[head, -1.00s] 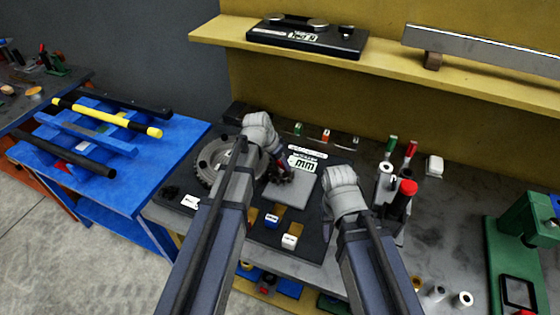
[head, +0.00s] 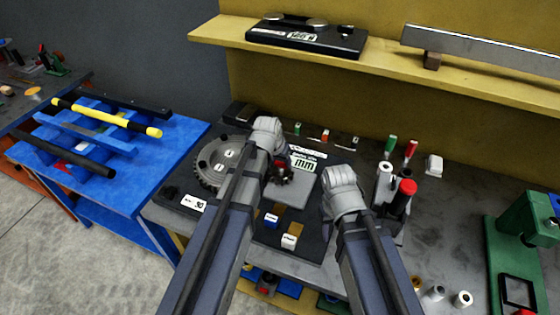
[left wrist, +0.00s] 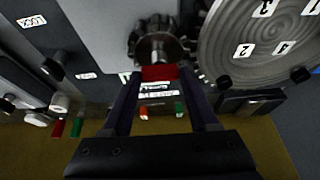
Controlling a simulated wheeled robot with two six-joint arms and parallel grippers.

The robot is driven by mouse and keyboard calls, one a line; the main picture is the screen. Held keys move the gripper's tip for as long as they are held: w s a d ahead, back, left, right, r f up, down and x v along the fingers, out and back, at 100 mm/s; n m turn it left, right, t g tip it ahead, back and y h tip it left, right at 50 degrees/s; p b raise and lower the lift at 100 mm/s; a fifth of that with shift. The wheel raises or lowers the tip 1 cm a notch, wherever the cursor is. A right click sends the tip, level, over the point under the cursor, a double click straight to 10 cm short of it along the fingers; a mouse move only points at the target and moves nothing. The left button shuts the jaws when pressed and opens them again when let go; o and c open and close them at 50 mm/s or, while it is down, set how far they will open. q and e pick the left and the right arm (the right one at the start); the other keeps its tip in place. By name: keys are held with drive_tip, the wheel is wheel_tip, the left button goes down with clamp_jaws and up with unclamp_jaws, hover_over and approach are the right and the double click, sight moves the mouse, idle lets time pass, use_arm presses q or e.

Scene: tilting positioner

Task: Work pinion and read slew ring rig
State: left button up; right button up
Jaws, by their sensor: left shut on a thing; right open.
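The slew ring (head: 213,160), a toothed grey disc with white number labels, lies at the left of the dark rig board. It also shows at the upper right of the left wrist view (left wrist: 270,62). The dark toothed pinion (head: 286,176) sits right of the ring by a grey plate; it also shows in the left wrist view (left wrist: 145,32). My left gripper (left wrist: 158,73) is shut on a red piece (left wrist: 160,72) in front of the pinion's shaft. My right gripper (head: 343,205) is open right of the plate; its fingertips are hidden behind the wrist.
A white "mm" label (head: 304,164) stands behind the plate. Blue and white tagged blocks (head: 289,241) lie in front. A holder with a red-topped tool (head: 407,188) stands close right of my right gripper. A green press (head: 525,225) is farther right; a shelf runs behind.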

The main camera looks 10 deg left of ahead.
sight(277, 179)
use_arm(q)
drive_tip(key=o, duration=1.4)
drive_tip(key=p+v, duration=0.7)
drive_tip(key=shift+s+r, duration=0.2)
drive_tip(key=shift+r, duration=0.15)
